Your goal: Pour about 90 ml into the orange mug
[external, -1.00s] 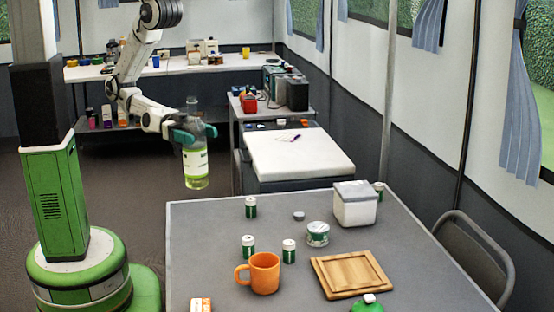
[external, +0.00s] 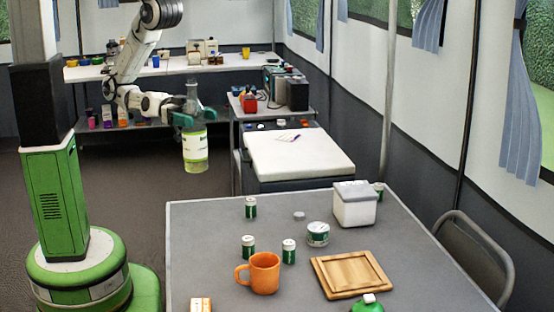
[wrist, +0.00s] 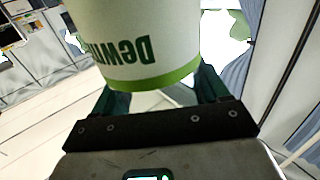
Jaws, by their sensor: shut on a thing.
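The orange mug (external: 262,273) stands upright on the grey table near its front left, with its handle to the left. My gripper (external: 194,119) is shut on a clear bottle (external: 194,152) with a white and green label and pale yellow-green liquid low in it. The bottle hangs about upright in the air beyond the table's far left corner, well away from the mug. In the wrist view the bottle's label (wrist: 140,45) fills the top, between the dark green fingers. The inside of the mug is mostly hidden.
Small green-and-white jars (external: 248,246) stand close behind the mug. A wooden board (external: 351,274) lies to its right. The table's left far area is clear.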

